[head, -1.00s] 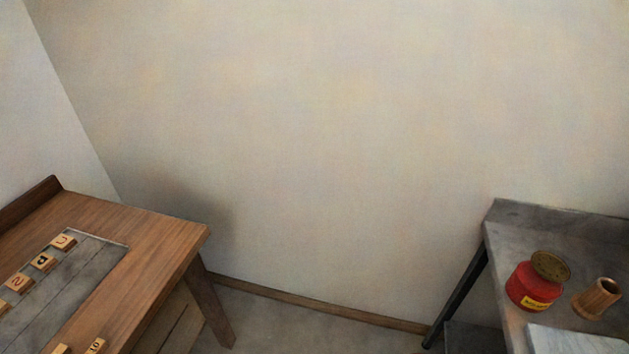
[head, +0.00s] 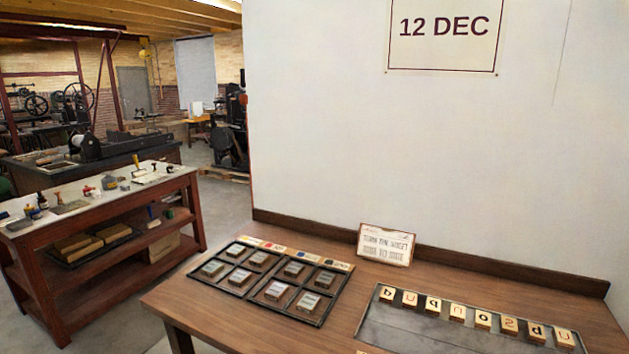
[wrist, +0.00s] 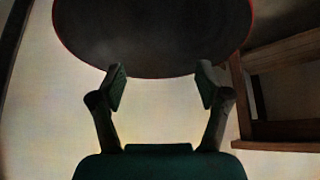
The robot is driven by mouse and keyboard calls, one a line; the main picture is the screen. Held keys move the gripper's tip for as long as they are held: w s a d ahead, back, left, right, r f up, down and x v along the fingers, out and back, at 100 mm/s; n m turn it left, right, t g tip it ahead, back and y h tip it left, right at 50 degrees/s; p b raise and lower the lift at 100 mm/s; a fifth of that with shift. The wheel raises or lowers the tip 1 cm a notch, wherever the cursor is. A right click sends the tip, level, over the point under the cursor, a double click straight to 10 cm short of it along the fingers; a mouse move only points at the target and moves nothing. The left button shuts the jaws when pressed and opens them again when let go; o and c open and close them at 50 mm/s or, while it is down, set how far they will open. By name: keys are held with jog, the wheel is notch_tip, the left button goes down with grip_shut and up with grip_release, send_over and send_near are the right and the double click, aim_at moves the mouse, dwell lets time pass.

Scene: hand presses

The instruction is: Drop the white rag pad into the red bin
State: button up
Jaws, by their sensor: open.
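My gripper (wrist: 161,72) shows in the wrist view with its two fingers spread and nothing between them. A large dark round shape with a thin red rim (wrist: 140,76) fills the top of the wrist view beyond the fingertips. It looks like the red bin's mouth, but its inside is too dark to make out. I cannot tell how far the fingertips are from it. The white rag pad is not seen in either present view, and the head view shows neither my gripper nor the bin.
Wooden furniture (wrist: 240,100) stands right of my gripper in the wrist view. In the head view, a wooden table (head: 200,305) carries a divided tray (head: 324,306), a small sign (head: 386,244) and letter tiles (head: 457,313). A workbench (head: 100,212) stands at the left, with open floor between.

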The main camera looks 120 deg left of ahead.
notch_tip(320, 180, up, 10)
dwell(0.6)
